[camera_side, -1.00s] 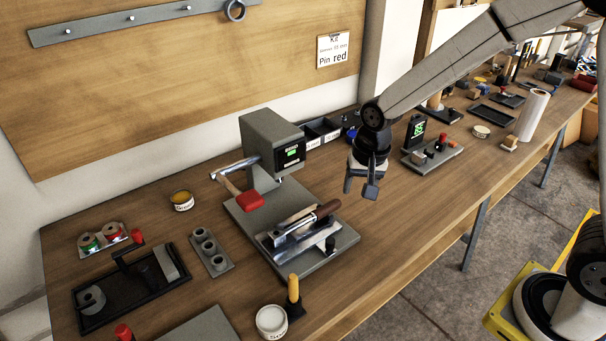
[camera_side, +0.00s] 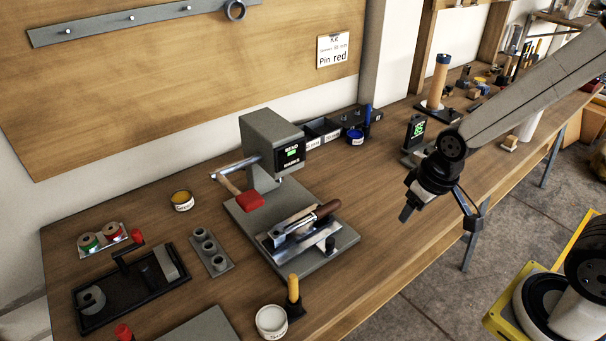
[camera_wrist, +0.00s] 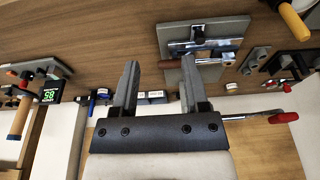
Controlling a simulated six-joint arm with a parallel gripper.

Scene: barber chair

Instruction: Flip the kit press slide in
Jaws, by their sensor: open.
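The kit press (camera_side: 272,150) is a grey block-headed machine with a lit green display, standing on a grey base plate (camera_side: 338,243) on the bench. Its slide (camera_side: 298,232), a metal piece with a dark red-brown handle, lies across the front of the base. A lever with a red grip (camera_side: 250,200) sticks out at the press's left. The slide (camera_wrist: 204,45) also shows at upper right in the wrist view. My gripper (camera_side: 440,212) is open and empty, in the air near the bench's front edge, right of the press and apart from it. Its two fingers (camera_wrist: 158,78) show in the wrist view.
A black tray (camera_side: 125,290), a grey holder with cups (camera_side: 208,250), and a white tin (camera_side: 271,321) are at left and front. The bench between press and gripper is clear.

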